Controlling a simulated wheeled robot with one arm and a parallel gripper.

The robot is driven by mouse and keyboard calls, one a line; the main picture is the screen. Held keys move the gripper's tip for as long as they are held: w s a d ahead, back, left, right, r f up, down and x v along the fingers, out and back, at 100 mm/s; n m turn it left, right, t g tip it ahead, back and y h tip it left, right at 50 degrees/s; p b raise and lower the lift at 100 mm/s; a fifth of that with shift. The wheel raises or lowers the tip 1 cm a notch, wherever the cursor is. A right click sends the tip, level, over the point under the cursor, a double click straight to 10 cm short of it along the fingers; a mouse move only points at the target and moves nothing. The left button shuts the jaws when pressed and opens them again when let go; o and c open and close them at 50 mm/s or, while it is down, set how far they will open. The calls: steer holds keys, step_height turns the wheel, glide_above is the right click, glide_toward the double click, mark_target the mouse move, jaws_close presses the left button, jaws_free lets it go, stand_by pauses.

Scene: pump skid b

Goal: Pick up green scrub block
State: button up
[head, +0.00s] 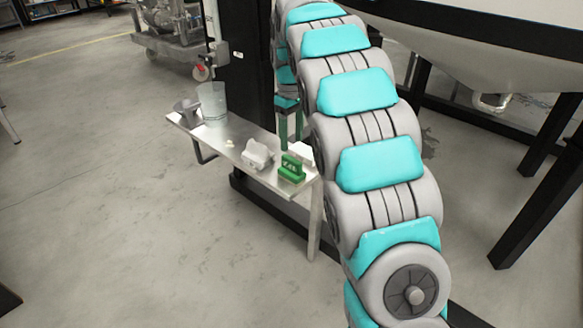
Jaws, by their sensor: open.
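The green scrub block (291,174) stands on the metal side table near its right front corner, with a raised handle-like top. My gripper (291,138) shows just left of my arm, pointing down with two dark green fingers apart. It is open, with nothing seen between the fingers. In the picture it is above and slightly behind the block; the exact gap in depth is hard to tell. My large grey and teal arm passes just right of the block and hides what lies behind it.
The narrow metal table (222,142) also holds a grey-white block (257,155), a clear container (212,102), a grey funnel-like cup (187,112) and a pale object (302,152) beside the green block. A black post (245,65) rises behind the table. Open floor lies at left.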

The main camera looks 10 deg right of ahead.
mark_target(292, 159)
steer(key=shift+f, duration=1.35)
steer(key=f, duration=0.4)
steer(key=shift+s+f+p, duration=0.1)
steer(key=shift+s+p, duration=0.2)
steer(key=shift+s, duration=0.1)
steer(key=shift+f, duration=0.45)
steer(key=shift+c, duration=0.2)
jaws_close()
